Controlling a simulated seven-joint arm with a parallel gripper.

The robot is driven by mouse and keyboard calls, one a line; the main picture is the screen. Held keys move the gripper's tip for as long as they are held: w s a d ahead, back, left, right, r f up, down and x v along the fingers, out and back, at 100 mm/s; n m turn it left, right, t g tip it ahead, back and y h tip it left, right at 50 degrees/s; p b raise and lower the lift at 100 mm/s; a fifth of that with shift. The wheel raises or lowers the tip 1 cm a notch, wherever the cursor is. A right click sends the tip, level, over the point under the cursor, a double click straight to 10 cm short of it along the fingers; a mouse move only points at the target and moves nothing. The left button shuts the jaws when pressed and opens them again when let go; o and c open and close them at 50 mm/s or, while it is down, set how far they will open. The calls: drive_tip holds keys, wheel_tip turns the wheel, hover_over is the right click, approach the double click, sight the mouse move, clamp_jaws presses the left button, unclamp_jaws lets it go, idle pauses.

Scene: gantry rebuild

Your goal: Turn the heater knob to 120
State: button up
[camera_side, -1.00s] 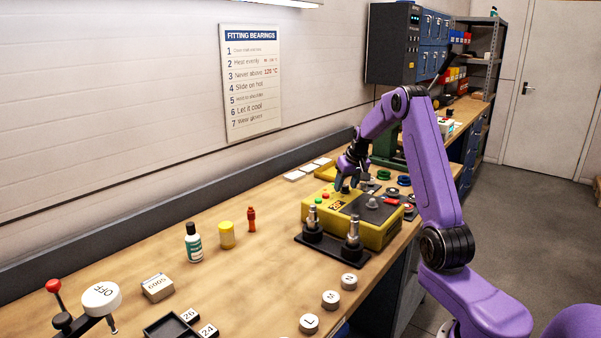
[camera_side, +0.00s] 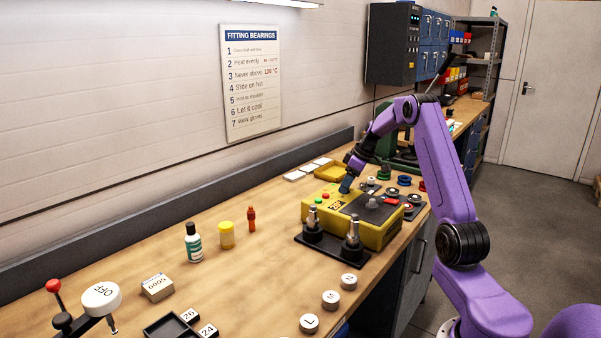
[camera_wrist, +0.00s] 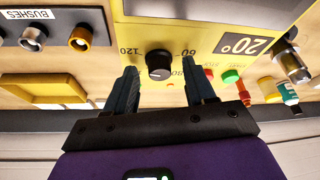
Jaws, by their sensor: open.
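The yellow heater (camera_side: 378,238) stands on the bench, with a display reading 20° (camera_wrist: 243,46). Its round black knob (camera_wrist: 159,65) shows in the wrist view, with labels 120 (camera_wrist: 130,51) to the left and 60 (camera_wrist: 187,53) to the right. Another label at lower right is partly covered. A white mark shows on the knob's lower right part. My gripper (camera_wrist: 159,72) is open, with one finger on each side of the knob and gaps visible. In the side view my gripper (camera_side: 347,184) is at the heater's far left end and hides the knob.
A green button (camera_wrist: 230,76) and a red one lie beside the knob. Two metal posts on a black base (camera_side: 333,250) stand before the heater. A yellow tray (camera_side: 331,172) lies behind. A bottle (camera_side: 193,245) and yellow jar (camera_side: 227,236) stand left, with bare bench between.

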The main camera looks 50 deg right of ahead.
drive_tip(key=n+y, duration=0.1)
drive_tip(key=n, duration=0.2)
drive_tip(key=shift+d, duration=0.1)
drive_tip(key=shift+r+n+g+y, duration=0.15)
drive_tip(key=shift+n+g+y, duration=0.15)
drive_tip(key=shift+n, duration=0.3)
drive_tip(key=v, duration=1.7)
drive_tip(key=w+a+g, duration=0.1)
drive_tip(key=w+a, duration=0.2)
drive_tip(key=a, duration=0.6)
drive_tip(key=w+a+g, duration=0.1)
drive_tip(key=w+a, duration=0.1)
drive_tip(key=a, duration=0.7)
drive_tip(key=s+a+f+n+g, duration=0.1)
drive_tip(key=s+a, duration=0.2)
drive_tip(key=a, duration=1.2)
drive_tip(key=shift+a+f, duration=0.25)
drive_tip(key=shift+f, duration=0.1)
drive_tip(key=shift+s, duration=0.1)
